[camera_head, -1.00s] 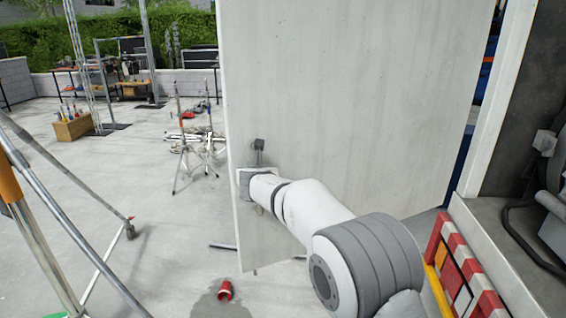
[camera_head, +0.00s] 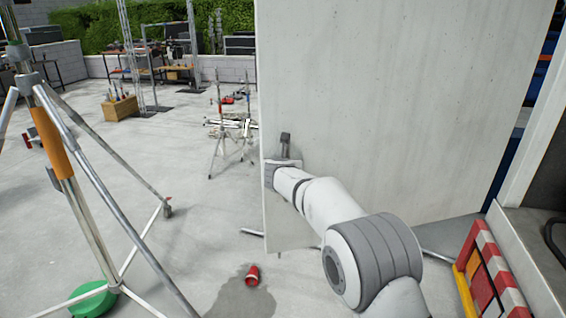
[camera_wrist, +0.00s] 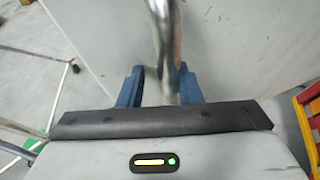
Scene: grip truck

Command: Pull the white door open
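The large white door (camera_head: 400,100) stands ajar, with a gap along its right side toward the truck frame. A grey handle (camera_head: 286,140) sits near its left edge. My gripper (camera_head: 284,166) is at the handle. In the wrist view the two blue fingers (camera_wrist: 160,72) straddle a shiny metal handle bar (camera_wrist: 165,35). The bar lies close to the right finger, with a visible gap to the left finger. Contact with the right finger cannot be told for sure. The fingers look open around the bar.
A tripod with an orange band (camera_head: 50,145) stands close on the left. A red-white-yellow barrier panel (camera_head: 490,275) is at the lower right. Concrete floor between tripod and door is mostly clear.

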